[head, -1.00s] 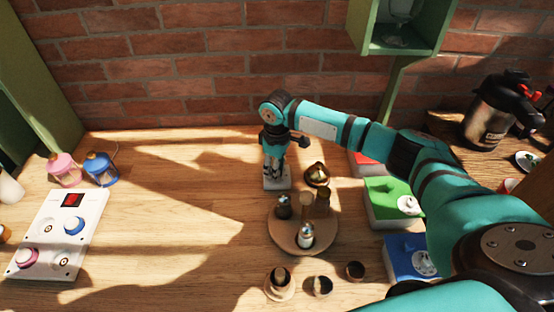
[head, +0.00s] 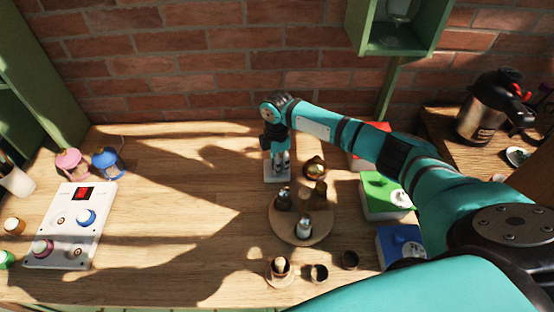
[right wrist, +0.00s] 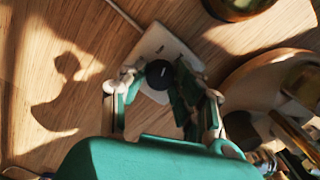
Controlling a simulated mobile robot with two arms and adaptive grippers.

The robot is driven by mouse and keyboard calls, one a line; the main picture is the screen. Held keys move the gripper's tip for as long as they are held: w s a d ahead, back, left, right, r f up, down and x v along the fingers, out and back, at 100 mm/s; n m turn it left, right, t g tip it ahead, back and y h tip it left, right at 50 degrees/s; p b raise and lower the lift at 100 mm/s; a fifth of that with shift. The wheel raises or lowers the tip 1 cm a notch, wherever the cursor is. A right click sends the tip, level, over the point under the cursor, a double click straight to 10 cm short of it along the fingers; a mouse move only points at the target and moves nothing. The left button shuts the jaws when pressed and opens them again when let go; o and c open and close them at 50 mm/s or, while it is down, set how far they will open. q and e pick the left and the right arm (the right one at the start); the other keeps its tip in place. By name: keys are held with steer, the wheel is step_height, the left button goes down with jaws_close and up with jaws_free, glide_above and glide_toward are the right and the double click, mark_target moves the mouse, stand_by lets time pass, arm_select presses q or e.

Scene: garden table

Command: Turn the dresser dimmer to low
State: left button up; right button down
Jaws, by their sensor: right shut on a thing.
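The dimmer is a small white plate (head: 278,180) on the wooden table near the brick wall, with a cord running off it in the right wrist view. Its round black knob (right wrist: 160,73) carries a pale mark on top. My right gripper (head: 280,167) points down over the plate. In the right wrist view my right gripper (right wrist: 162,82) has its teal fingers on either side of the knob, shut on it. In the head view the fingers mostly hide the knob. My left gripper is not in view.
A round wooden tray (head: 318,233) with small bottles stands just in front, beside a brass-coloured pot (head: 315,167). Red, green (head: 377,207) and blue boxes lie to the right. A white knob panel (head: 60,250) and two lanterns stand left. The table's middle left is clear.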

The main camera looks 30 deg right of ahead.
steer(key=shift+n, duration=2)
steer(key=c, duration=1)
jaws_free()
steer(key=shift+r, duration=0.1)
step_height(320, 180, up, 12)
steer(key=shift+f, duration=0.1)
